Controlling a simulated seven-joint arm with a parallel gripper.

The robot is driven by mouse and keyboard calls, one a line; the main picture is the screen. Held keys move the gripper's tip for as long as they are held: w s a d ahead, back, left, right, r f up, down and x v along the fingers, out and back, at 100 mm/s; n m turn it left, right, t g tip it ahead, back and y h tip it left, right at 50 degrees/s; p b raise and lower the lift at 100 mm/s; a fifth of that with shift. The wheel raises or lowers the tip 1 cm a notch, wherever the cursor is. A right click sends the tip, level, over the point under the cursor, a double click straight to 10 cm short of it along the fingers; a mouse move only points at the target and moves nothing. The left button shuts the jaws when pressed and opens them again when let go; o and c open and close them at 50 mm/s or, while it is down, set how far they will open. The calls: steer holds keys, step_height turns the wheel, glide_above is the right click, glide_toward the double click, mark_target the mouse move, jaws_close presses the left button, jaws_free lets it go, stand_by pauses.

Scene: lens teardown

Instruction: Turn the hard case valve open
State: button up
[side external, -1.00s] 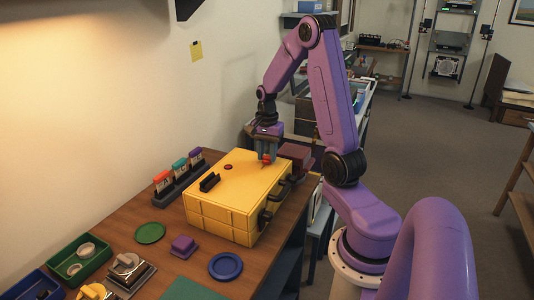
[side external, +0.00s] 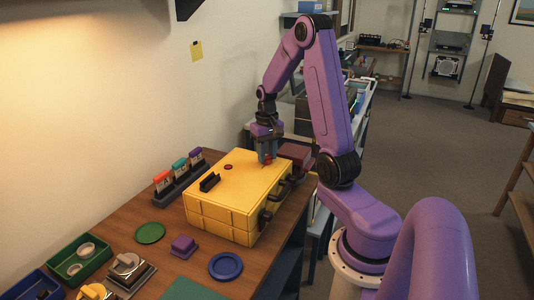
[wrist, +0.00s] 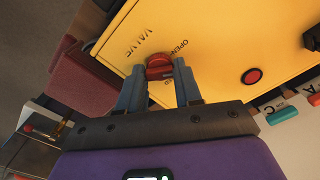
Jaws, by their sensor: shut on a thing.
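The yellow hard case (side external: 226,187) lies closed on the wooden table. Its red valve knob (wrist: 159,67) sits on the lid near one edge, beside printed "VALVE" and "OPEN" lettering in the wrist view. My gripper (wrist: 160,78) points down at the lid with its two grey fingers shut on the valve knob, one on each side. In the side external view my gripper (side external: 266,158) stands at the far right of the lid, and the knob is mostly hidden behind the fingers.
A red button (wrist: 252,76) and a black block (side external: 209,182) are on the lid. A dark red box (side external: 296,153) stands close behind the case. A rack of labelled cards (side external: 178,176) is to its left. A blue disc (side external: 225,266) and purple block (side external: 183,245) lie in front.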

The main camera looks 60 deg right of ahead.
mark_target(267, 156)
steer(key=n, duration=0.6)
steer(key=shift+n, duration=0.3)
stand_by(0.4)
steer(key=o, duration=1)
steer(key=shift+o, duration=0.2)
steer(key=shift+r, duration=0.1)
step_height(267, 156, up, 17)
steer(key=shift+r, duration=0.1)
